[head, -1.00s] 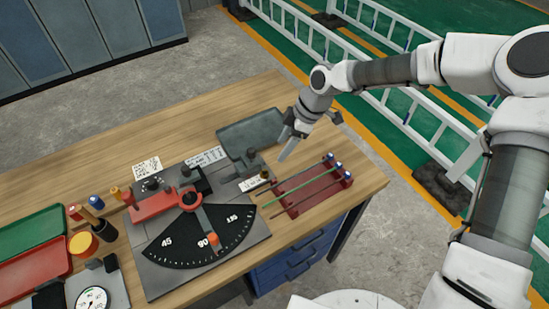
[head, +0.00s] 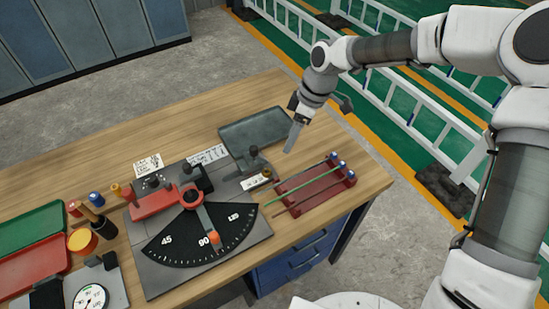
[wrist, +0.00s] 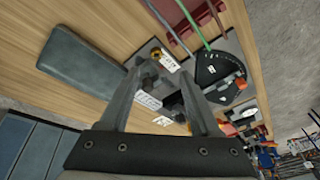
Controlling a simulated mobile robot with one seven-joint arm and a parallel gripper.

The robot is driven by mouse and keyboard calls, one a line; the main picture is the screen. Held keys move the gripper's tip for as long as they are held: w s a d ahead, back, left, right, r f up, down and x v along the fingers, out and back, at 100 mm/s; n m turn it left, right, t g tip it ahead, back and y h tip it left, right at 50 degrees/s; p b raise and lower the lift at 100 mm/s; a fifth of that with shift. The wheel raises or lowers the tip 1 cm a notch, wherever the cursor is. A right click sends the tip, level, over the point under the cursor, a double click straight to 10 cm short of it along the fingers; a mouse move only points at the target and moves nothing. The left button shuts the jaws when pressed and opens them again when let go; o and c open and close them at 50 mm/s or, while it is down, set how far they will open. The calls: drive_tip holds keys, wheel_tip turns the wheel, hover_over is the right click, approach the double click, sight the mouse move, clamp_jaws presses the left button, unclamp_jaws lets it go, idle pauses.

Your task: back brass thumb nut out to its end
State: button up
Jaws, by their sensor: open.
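The brass thumb nut (head: 267,172) is a small gold piece beside a white label, at the right end of the grey bending fixture (head: 262,228). In the wrist view the nut (wrist: 157,53) shows just beyond the fingertips, next to a dark block and the label. My gripper (head: 290,147) is above the bench, up and to the right of the nut in the head view, apart from it. In the wrist view its two fingers (wrist: 163,72) are spread with nothing held. The nut's thread is too small to make out.
A red rack (head: 318,190) with several rods, one green, lies just right of the nut. A grey tray (head: 253,131) lies behind it. The fixture carries a black angle dial (head: 200,240) with a red arm. Bare wood lies right of the tray.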

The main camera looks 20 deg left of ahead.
drive_tip(key=a+f+m+b, duration=0.1)
drive_tip(key=m, duration=0.1)
drive_tip(key=m+t+h+b, duration=0.25)
drive_tip(key=m+b, duration=0.25)
drive_tip(key=m, duration=0.6)
approach(267, 171)
drive_tip(key=shift+g+h, duration=0.25)
drive_tip(key=shift+g, duration=0.2)
drive_tip(key=f, duration=0.8)
drive_tip(key=shift+w+a+f, duration=0.15)
drive_tip(key=shift+w+a, duration=0.05)
drive_tip(key=shift+w, duration=0.1)
clamp_jaws()
